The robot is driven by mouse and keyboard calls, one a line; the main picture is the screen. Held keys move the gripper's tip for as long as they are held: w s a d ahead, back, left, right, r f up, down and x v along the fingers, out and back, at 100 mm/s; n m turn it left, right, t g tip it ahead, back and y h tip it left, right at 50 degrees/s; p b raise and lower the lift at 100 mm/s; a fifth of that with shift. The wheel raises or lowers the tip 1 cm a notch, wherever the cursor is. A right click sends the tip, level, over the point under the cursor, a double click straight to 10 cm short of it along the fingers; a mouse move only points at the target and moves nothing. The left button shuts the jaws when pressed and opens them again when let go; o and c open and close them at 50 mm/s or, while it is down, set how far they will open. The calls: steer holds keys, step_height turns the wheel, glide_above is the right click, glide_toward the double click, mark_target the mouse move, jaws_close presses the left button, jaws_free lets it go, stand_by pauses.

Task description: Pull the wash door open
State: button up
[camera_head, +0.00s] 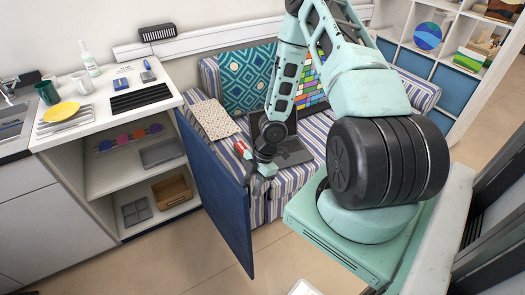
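The blue door (220,195) stands swung well out from the white cabinet under the counter. Its far edge meets the cabinet's right side, and its free edge points toward me. The cabinet front is uncovered and its shelves show. My gripper (257,166) is at the upper part of the door's free edge, on the door's right side. The fingers look small and partly overlap the door edge. I cannot tell whether they touch the door or hold a handle. No handle is clearly visible.
The open cabinet (108,185) holds trays and a wooden box (172,191). The counter above carries a yellow plate (62,111), cups and a bottle (90,62). A striped sofa (290,183) stands behind the door and gripper. Floor (185,262) before the cabinet is clear.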

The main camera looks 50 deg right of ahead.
steer(key=w+p+v, duration=0.1)
steer(key=p+v, duration=0.8)
steer(key=v, duration=0.4)
steer(key=shift+s+r, duration=0.3)
steer(key=shift+s, duration=0.15)
